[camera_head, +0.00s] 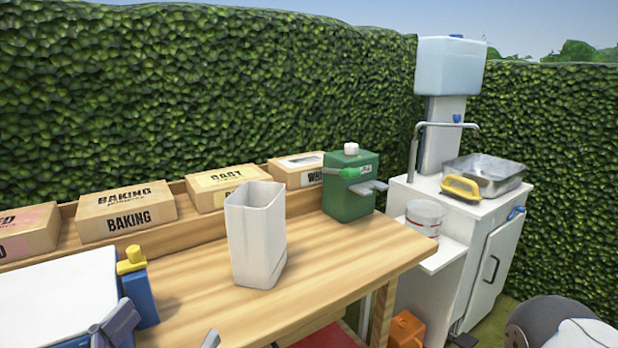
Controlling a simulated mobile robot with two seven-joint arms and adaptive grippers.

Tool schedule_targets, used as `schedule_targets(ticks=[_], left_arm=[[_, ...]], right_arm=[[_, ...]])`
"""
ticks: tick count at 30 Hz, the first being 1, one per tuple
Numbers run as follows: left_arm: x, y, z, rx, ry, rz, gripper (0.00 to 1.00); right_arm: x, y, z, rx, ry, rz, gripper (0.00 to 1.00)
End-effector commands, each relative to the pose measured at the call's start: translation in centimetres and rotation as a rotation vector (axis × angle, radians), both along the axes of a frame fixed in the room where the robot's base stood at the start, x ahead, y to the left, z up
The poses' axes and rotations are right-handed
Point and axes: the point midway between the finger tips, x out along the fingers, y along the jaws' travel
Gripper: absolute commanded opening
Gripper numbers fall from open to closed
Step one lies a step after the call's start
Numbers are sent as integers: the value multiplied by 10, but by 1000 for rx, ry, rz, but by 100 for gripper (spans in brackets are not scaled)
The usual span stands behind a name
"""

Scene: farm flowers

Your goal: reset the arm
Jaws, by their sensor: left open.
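My left gripper (166,334) shows at the bottom left edge of the head view. Its two grey fingers are spread apart, with no object visible between them. Most of it and its arm are cut off by the lower edge. One finger overlaps a blue box or bottle with a yellow cap (138,285) in the picture; I cannot tell whether they touch. My right gripper is not in view.
A white open vase (256,238) stands upright on the wooden table (330,275). A green canister (350,190) stands behind it. Several cardboard boxes (127,212) line the back shelf. A white sink unit (478,225) stands to the right.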

Motion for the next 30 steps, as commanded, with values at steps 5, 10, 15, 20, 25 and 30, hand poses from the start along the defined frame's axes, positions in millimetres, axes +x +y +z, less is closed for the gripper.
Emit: schedule_targets(ticks=[5,10,15,20,25,30], left_arm=[[-29,-39,-89,27,377,-157,100],[-118,-52,-205,72,955,-241,100],[-244,-13,-276,148,1552,-99,100],[-317,28,-287,205,1859,123,100],[-335,39,-286,216,1928,196,100],[-335,39,-286,216,1928,196,100]], right_arm=[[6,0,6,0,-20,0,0],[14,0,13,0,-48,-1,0],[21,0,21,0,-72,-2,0],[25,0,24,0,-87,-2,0],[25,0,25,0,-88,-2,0],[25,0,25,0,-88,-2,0]])
